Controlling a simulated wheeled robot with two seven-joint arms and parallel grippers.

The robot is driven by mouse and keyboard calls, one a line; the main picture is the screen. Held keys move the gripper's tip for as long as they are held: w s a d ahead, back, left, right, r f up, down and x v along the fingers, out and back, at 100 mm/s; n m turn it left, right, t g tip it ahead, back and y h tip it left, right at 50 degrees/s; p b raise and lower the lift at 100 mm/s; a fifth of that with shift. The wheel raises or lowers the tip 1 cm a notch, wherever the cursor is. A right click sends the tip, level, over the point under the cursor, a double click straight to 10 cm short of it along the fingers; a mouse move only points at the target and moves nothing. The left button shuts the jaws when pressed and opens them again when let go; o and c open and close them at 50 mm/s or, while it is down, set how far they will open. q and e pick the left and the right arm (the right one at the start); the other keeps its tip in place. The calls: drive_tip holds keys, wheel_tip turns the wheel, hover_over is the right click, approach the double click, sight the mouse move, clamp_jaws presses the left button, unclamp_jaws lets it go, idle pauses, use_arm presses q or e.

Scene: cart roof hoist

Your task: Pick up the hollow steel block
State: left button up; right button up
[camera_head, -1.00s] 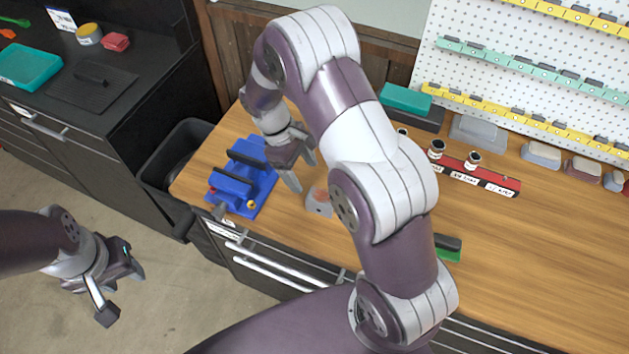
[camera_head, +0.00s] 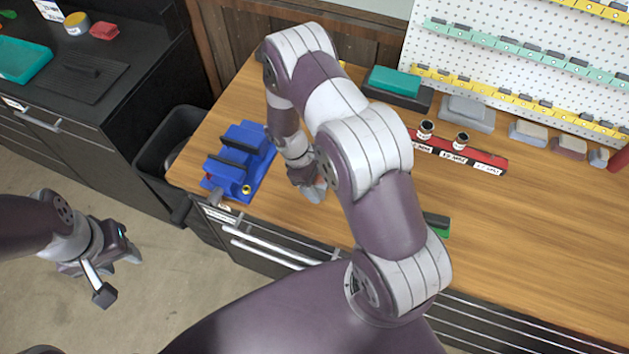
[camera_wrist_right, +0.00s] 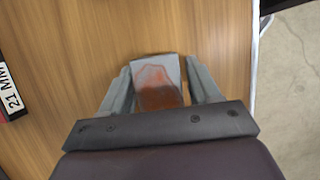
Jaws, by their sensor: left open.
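The hollow steel block is a small grey block with a rusty red-brown patch on its face. In the right wrist view the steel block (camera_wrist_right: 157,72) stands between the two fingers of my right gripper (camera_wrist_right: 160,88), which are apart. A strip of wood shows between the block and the right-hand finger; contact on the other side is unclear. In the head view my right gripper (camera_head: 311,188) is low over the bench near its front edge and largely hides the block. My left gripper (camera_head: 118,275) is open and empty, off the bench over the floor.
A blue vise (camera_head: 238,160) stands left of my right gripper on the wooden bench (camera_head: 520,235). A green-edged brush (camera_head: 437,224) lies to the right, partly behind my arm. A red labelled rack (camera_head: 460,152) and grey blocks (camera_head: 467,112) are farther back.

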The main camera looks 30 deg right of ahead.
sight(319, 181)
drive_tip(key=c, duration=0.9)
drive_tip(key=shift+w+r+b, duration=0.1)
drive_tip(key=shift+r+b, duration=0.35)
drive_tip(key=shift+r, duration=0.2)
drive_tip(key=r, duration=0.1)
drive_tip(key=r+b, duration=0.1)
drive_tip(key=r, duration=0.1)
drive_tip(key=shift+s, duration=0.4)
drive_tip(key=s+d+r+b, duration=0.1)
drive_tip(key=s+r+b, duration=0.2)
drive_tip(key=s+r, duration=0.3)
drive_tip(key=s, duration=0.5)
drive_tip(key=shift+d+r, duration=0.35)
